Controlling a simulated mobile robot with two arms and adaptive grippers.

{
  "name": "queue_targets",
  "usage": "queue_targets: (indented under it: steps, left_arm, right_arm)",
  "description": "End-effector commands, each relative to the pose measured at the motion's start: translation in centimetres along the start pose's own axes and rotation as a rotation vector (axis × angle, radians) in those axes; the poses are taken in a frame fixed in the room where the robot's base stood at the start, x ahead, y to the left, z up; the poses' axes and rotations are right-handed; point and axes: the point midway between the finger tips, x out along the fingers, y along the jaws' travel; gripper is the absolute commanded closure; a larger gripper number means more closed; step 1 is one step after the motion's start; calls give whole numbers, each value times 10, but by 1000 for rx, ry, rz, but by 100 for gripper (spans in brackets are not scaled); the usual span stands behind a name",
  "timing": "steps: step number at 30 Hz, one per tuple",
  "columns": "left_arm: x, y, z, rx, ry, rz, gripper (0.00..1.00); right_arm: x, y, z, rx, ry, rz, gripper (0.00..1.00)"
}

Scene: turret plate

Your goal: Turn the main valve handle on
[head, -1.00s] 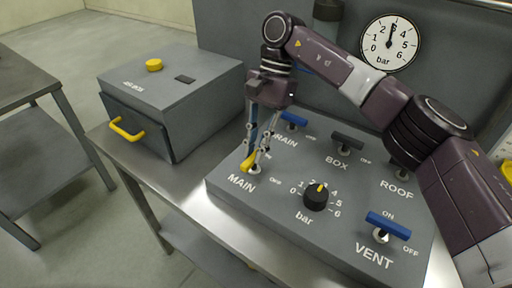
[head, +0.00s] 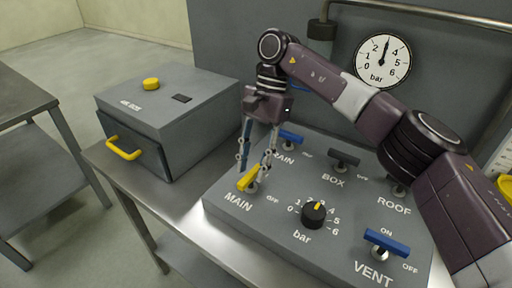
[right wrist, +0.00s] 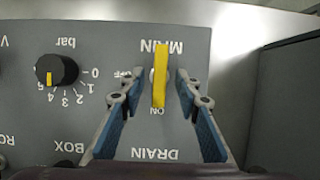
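The main valve handle is a yellow bar (head: 247,179) on the control panel (head: 279,212), above the MAIN label. In the right wrist view, which is upside down, the yellow handle (right wrist: 160,74) lies in line between the MAIN and ON labels, with OFF off to its side. My right gripper (head: 254,164) reaches down over the handle. In the wrist view its blue-padded fingers (right wrist: 159,76) stand open, one on each side of the handle, with a visible gap on both sides. My left gripper is not in view.
Blue DRAIN (head: 290,136), dark BOX (head: 344,158) and blue VENT (head: 386,243) handles and a black bar knob (head: 314,213) share the panel. The pressure gauge (head: 383,61) reads about 3. A grey box (head: 170,107) stands left of the panel.

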Motion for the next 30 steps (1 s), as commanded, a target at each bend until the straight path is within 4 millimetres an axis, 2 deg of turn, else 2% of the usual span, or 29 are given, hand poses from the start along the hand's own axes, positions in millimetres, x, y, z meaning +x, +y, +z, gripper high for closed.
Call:
queue_targets:
  steps: [9,16,30]
  left_arm:
    - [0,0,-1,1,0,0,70]
    - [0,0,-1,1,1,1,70]
    - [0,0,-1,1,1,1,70]
  right_arm:
    - [-60,-1,1,1,2,-4,70]
    - [-95,-1,1,2,3,-4,70]
    - [-112,0,0,-1,0,2,70]
